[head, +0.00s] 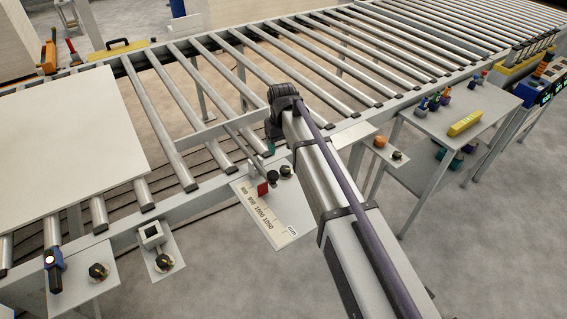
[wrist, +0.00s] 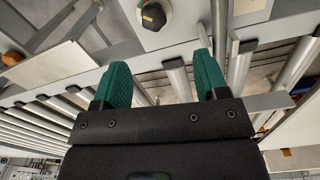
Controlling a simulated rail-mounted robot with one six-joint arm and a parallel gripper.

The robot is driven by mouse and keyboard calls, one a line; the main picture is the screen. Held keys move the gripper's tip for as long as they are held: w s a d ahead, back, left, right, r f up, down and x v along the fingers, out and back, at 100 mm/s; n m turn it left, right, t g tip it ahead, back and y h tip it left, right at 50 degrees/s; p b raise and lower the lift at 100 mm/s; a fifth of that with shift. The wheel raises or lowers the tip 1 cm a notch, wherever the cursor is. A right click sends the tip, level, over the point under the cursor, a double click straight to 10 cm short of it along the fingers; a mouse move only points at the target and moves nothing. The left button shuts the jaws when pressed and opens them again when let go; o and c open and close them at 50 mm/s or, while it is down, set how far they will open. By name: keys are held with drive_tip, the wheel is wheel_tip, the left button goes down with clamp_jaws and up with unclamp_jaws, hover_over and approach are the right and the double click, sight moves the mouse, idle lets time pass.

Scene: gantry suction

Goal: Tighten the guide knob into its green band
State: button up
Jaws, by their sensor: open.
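My gripper (wrist: 162,62) is open, with two green ribbed fingers apart and nothing between them. In the head view my gripper (head: 270,148) is mostly hidden by my own arm; a bit of green finger shows over the conveyor's near rail. A black knob (wrist: 153,16) with a yellow mark sits on a pale round dial at the top of the wrist view, beyond the fingertips and apart from them. In the head view two black knobs, one at the left (head: 273,177) and one at the right (head: 286,171), stand by the millimetre scale plate (head: 272,212).
A red block (head: 263,190) stands at the scale's upper edge. A large white board (head: 70,140) lies on the rollers at left. More knobs sit on side plates, one at left (head: 98,270) and one at right (head: 397,155). A side table (head: 440,130) holds small items.

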sight(285, 168)
drive_tip(key=f+b, duration=0.7)
drive_tip(key=d+f+b, duration=0.1)
drive_tip(key=f+b, duration=0.3)
drive_tip(key=shift+w+f, duration=0.15)
drive_tip(key=shift+w, duration=0.15)
drive_tip(key=shift+c, duration=0.3)
drive_tip(key=c, duration=0.9)
drive_tip(key=shift+o, duration=0.2)
drive_tip(key=shift+m, duration=1.1)
drive_tip(key=o, duration=0.9)
